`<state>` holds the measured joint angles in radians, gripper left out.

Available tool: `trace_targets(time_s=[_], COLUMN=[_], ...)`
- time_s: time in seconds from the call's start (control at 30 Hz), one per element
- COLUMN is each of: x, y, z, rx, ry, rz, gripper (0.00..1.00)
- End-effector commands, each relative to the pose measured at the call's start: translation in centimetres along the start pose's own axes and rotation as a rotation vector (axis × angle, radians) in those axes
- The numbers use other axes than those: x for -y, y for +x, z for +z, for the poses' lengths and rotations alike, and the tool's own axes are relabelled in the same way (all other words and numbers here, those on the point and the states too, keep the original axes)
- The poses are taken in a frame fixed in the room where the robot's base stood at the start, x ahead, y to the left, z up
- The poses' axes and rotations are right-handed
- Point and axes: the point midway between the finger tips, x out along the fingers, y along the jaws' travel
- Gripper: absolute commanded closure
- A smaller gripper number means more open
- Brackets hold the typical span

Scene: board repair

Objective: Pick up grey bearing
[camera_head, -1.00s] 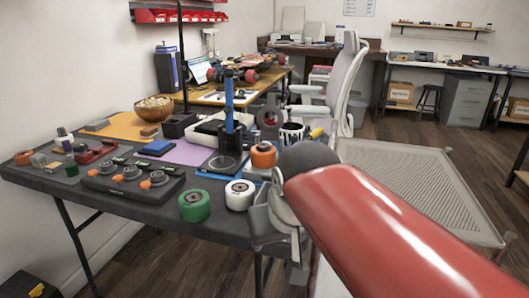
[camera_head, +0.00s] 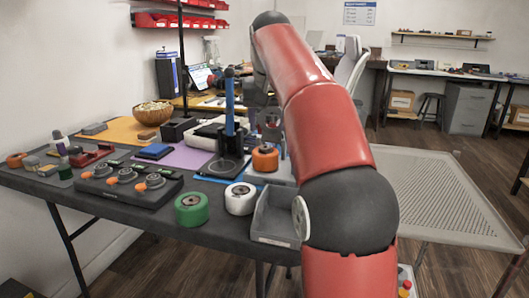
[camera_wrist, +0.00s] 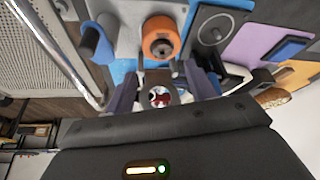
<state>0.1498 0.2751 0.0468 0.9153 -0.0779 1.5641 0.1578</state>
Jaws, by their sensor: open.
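A black tray (camera_head: 118,194) on the near table in the head view holds several grey round parts (camera_head: 154,180) with orange pieces beside them. They look like bearings, but I cannot tell which one is the grey bearing. My gripper (camera_wrist: 162,82) is open in the wrist view. A small round red and white thing (camera_wrist: 159,97) shows between its fingers; I cannot tell what it is or how far away. An orange wheel (camera_wrist: 160,37) lies beyond the fingers; it also shows in the head view (camera_head: 265,158). My arm hides part of the table's right side.
A green wheel (camera_head: 191,208), a white wheel (camera_head: 240,198) and an open grey bin (camera_head: 272,224) line the table's front edge. A blue upright post (camera_head: 229,108) on a black base stands behind. A perforated platform (camera_head: 430,195) is at right.

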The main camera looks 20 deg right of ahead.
Motion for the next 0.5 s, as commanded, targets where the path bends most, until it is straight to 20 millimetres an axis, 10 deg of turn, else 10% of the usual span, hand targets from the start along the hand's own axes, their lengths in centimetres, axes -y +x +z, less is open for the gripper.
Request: trace_targets(time_s=[0.5], x=[0.4], y=[6.5], z=[0.3], rx=[0.002], ry=[-0.001], rz=[0.001], gripper=[0.45])
